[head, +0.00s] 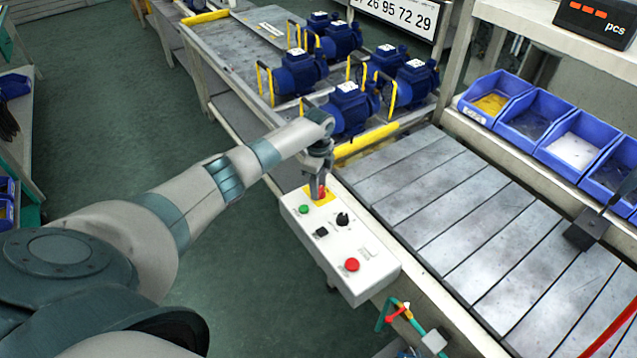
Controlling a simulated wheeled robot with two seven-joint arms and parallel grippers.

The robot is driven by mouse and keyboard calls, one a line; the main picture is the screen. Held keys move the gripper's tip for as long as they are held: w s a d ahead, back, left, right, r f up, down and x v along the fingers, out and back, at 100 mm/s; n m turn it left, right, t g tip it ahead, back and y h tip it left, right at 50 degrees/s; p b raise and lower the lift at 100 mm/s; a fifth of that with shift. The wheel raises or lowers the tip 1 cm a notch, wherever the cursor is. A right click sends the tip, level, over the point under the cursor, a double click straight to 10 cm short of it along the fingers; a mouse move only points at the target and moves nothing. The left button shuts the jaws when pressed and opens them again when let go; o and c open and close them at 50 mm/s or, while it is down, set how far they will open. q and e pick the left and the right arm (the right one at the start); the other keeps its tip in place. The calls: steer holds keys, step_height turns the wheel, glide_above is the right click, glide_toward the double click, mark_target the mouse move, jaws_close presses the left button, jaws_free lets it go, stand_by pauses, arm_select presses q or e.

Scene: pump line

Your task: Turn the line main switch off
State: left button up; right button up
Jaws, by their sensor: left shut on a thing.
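A white control box (372,275) is fixed at the near side of the conveyor. At its far end is the line main switch (322,191), a red handle on a yellow plate. My left gripper (318,188) reaches down onto the switch and is shut on its red handle. The fingers hide part of the handle, so its exact angle is hard to tell. The box also carries a green button (304,209), a black knob (342,219), a small black switch (321,232) and a red button (352,264). My right gripper is not in view.
The slatted conveyor (450,205) runs right of the box. Several blue pumps (350,105) stand on the line behind a yellow bar (366,140). Blue bins (535,113) line the right shelf. A green and red valve (396,312) sits below the box. Green floor is clear at left.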

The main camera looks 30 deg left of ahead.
arm_select(q)
steer(key=n+p, duration=0.1)
steer(key=n, duration=0.2)
steer(key=n+p, duration=0.2)
steer(key=n, duration=0.1)
steer(key=shift+r+n, duration=0.2)
steer(key=shift+n, duration=0.1)
steer(key=n+p, duration=0.2)
steer(key=n, duration=0.2)
steer(key=shift+s+d+f+n, duration=0.1)
steer(key=shift+n, duration=0.3)
steer(key=o, duration=1)
steer(key=shift+o, duration=0.2)
